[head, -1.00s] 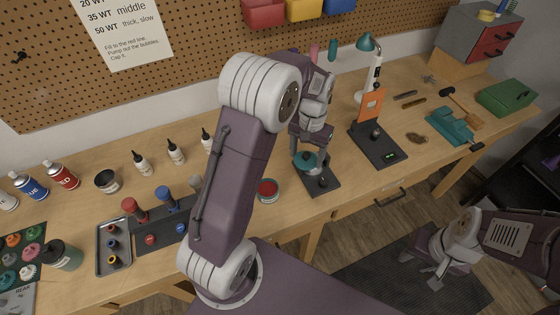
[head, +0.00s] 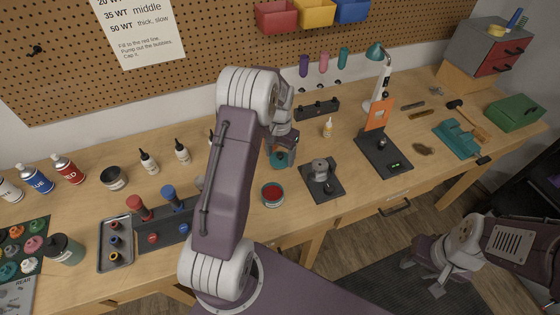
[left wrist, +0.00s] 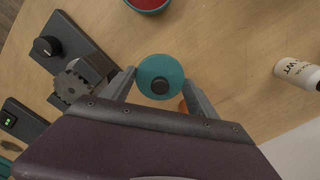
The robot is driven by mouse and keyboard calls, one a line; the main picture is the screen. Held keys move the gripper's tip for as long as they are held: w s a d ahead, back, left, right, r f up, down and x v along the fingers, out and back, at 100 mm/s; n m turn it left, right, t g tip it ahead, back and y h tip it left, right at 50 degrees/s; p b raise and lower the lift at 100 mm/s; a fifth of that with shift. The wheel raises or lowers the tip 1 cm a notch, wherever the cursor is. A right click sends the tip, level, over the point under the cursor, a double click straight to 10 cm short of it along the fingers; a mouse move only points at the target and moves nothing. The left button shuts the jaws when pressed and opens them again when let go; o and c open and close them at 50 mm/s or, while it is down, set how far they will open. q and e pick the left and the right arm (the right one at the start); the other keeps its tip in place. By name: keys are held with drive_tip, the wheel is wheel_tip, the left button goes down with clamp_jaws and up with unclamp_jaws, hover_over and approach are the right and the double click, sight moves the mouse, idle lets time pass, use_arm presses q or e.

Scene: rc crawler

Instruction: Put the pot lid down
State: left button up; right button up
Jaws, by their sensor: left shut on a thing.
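The pot lid is a small teal disc with a black knob. My left gripper (left wrist: 159,80) is shut on the lid (left wrist: 160,72), one finger on each side of it. In the head view the lid (head: 278,160) shows partly behind my left gripper (head: 284,155), over the table behind the pot; I cannot tell if it touches the wood. The open pot (head: 272,194), teal with red contents, stands on the table; its edge also shows at the top of the left wrist view (left wrist: 148,5). My right gripper (head: 423,275) is empty, low at the right, fingers apart.
A black stand with a grey gear part (head: 321,172) is right of the pot. A small bottle (head: 327,127) stands behind it. White bottles (head: 182,151) and a dark block with red and blue handles (head: 165,227) are to the left.

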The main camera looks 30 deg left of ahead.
sight(281, 163)
use_arm(q)
drive_tip(key=shift+d+f, duration=0.15)
drive_tip(key=shift+f, duration=2.05)
drive_tip(key=o, duration=1.3)
drive_tip(key=shift+o, duration=0.2)
wheel_tip(281, 163, up, 12)
drive_tip(key=shift+r+b, duration=0.2)
drive_tip(key=shift+b, duration=0.1)
drive_tip(key=s+d+f, duration=0.1)
drive_tip(key=s+d, duration=0.4)
drive_tip(key=s, duration=0.4)
drive_tip(key=s+d+f+t, duration=0.1)
drive_tip(key=s+d+f, duration=0.1)
drive_tip(key=s+d, duration=0.4)
drive_tip(key=s, duration=0.3)
drive_tip(key=shift+n, duration=0.4)
